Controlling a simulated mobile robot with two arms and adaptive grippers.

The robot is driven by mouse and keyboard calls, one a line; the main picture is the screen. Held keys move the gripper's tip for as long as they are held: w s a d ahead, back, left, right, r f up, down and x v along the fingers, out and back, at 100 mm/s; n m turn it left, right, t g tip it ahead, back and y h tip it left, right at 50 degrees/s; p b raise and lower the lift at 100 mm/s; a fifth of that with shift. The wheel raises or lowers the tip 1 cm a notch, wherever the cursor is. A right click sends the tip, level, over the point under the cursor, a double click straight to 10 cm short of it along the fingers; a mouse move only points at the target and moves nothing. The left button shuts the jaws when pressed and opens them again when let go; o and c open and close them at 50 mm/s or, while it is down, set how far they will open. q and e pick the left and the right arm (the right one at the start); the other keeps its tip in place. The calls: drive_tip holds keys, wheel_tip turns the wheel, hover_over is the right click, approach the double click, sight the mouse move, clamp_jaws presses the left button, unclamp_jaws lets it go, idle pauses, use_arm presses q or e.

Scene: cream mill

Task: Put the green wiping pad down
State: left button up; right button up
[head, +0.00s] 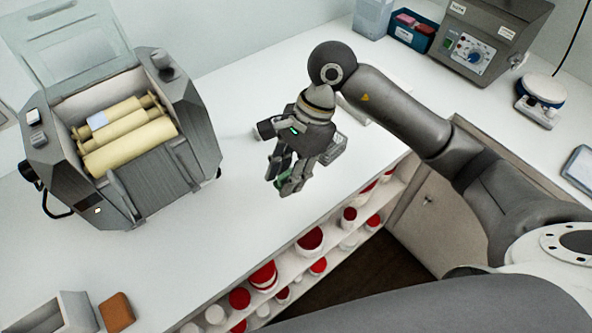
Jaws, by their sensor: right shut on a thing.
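My right gripper (287,183) hangs over the white counter (235,205), near its front edge and to the right of the roller mill. Its fingers point down and are shut on the green wiping pad (279,183). Only a small green bit of the pad shows between the fingers; the rest is hidden by them. I cannot tell whether the pad touches the counter. My left gripper is not in view.
The grey roller mill (150,170) with cream rollers stands at left, lid open. An orange-brown block (117,312) lies at the bottom left. A control box (485,40) and a blue bin (411,33) stand at the back. Red-lidded jars (263,275) fill shelves below the counter.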

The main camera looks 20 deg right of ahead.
drive_tip(key=w+f, duration=0.1)
drive_tip(key=w+d+f+p, duration=0.1)
drive_tip(key=f, duration=0.1)
drive_tip(key=w+d+f, duration=0.1)
drive_tip(key=w+f, duration=0.1)
drive_tip(key=shift+w+d+f+p, duration=0.1)
drive_tip(key=shift+d+f+p, duration=0.1)
drive_tip(key=shift+d+p, duration=0.1)
drive_tip(key=shift+w+d+f, duration=0.2)
drive_tip(key=shift+w+f, duration=0.1)
drive_tip(key=shift+f, duration=0.2)
wheel_tip(320, 180, down, 2)
drive_tip(key=shift+p, duration=1.05)
drive_tip(key=shift+f, duration=0.45)
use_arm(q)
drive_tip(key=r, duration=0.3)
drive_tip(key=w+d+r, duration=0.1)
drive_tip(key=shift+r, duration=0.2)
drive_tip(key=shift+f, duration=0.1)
use_arm(e)
drive_tip(key=shift+f, duration=0.1)
drive_tip(key=shift+f, duration=0.15)
drive_tip(key=o, duration=0.9)
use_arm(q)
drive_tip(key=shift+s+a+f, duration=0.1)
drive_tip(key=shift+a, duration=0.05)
